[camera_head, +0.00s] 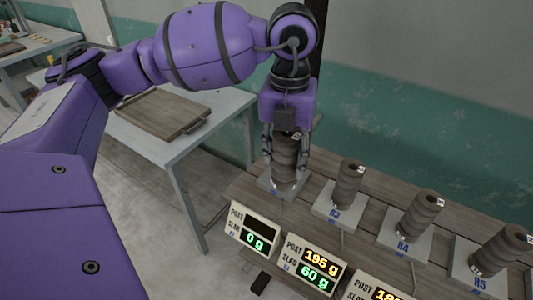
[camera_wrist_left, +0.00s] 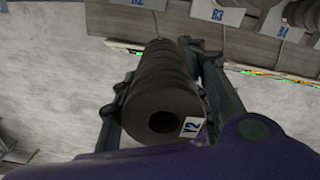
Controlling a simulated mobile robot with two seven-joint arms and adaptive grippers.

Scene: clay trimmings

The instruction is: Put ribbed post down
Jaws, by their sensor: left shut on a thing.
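My left gripper (camera_head: 285,143) is shut on a dark grey-brown ribbed post (camera_head: 285,169), which hangs upright with the fingers on its sides. In the left wrist view the post (camera_wrist_left: 165,92) shows its round end with a hole and a white tag reading Y2. The left gripper (camera_wrist_left: 160,75) has a finger on each side of it. A pale square plate (camera_head: 268,187) lies behind the post in the head view, partly hidden. In the left wrist view this plate (camera_wrist_left: 140,3) is beyond the post's far end, and they look apart. My right gripper is not in view.
Several similar posts stand on plates to the right, the nearest post (camera_head: 348,183) close by. A display (camera_head: 254,229) in front shows a blank post line and 0 g; the display beside it (camera_head: 311,262) reads 195 g and 60 g. A wooden board (camera_head: 160,111) lies on a side table.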

